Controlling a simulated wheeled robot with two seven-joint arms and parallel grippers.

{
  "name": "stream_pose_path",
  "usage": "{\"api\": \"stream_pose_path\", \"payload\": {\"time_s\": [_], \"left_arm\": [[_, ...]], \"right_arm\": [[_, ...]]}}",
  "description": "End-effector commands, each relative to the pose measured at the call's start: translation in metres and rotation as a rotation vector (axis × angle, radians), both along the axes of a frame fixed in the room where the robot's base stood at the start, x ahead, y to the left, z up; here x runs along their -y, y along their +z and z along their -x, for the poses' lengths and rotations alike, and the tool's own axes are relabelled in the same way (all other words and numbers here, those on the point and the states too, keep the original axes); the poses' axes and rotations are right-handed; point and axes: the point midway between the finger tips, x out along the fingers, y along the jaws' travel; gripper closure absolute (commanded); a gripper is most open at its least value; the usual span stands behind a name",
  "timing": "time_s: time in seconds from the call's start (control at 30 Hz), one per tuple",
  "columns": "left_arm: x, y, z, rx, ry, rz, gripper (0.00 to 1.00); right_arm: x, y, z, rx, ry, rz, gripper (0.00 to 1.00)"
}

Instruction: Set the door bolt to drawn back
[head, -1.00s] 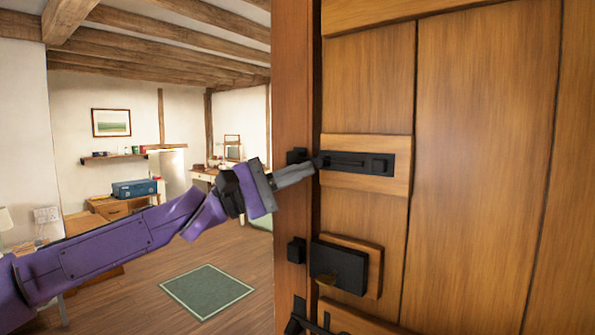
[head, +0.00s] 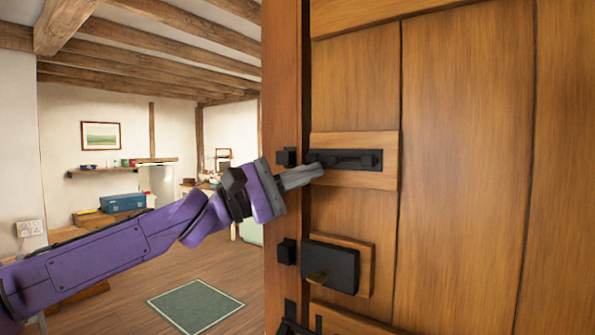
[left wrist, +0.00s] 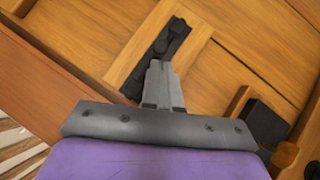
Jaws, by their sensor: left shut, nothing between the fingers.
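The door bolt (head: 345,159) is a black bar on a black plate, fixed to a wooden block on the door. Its black keeper (head: 287,157) sits on the frame post to the left. The bar appears to lie within the plate, with a gap before the keeper. My left gripper (head: 318,170) is shut and empty, its tips at the lower left end of the bolt plate. In the left wrist view the closed fingertips (left wrist: 156,66) reach the lower part of the bolt (left wrist: 163,50); contact cannot be told. My right gripper is out of view.
A black lock box (head: 331,266) with a brass-coloured handle is below the bolt. The wooden frame post (head: 283,110) stands left of the door. The room behind has a green rug (head: 195,307) and a blue box (head: 122,202) on furniture.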

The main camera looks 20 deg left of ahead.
Motion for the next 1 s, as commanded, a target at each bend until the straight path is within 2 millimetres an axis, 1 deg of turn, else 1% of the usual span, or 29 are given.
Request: {"api": "stream_pose_path", "payload": {"time_s": [0.1,0.2,0.3,0.4,0.5,0.67,1.0], "left_arm": [[-0.023,-0.012,-0.006,-0.002,-0.001,0.004,1.00],[-0.043,-0.022,0.009,0.003,-0.001,0.005,1.00],[-0.063,-0.029,0.021,0.004,-0.001,0.004,1.00],[-0.079,-0.036,0.032,0.003,-0.001,0.004,1.00],[-0.091,-0.040,0.040,0.002,-0.002,0.002,1.00],[-0.100,-0.044,0.046,0.000,-0.003,0.001,1.00],[-0.101,-0.044,0.046,-0.001,-0.004,0.001,1.00]], "right_arm": [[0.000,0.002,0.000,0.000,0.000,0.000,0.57],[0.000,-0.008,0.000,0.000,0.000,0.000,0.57],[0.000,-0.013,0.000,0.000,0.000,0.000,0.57],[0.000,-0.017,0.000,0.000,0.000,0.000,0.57],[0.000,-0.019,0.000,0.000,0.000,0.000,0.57],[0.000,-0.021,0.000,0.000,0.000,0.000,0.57],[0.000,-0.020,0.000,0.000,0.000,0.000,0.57]]}}
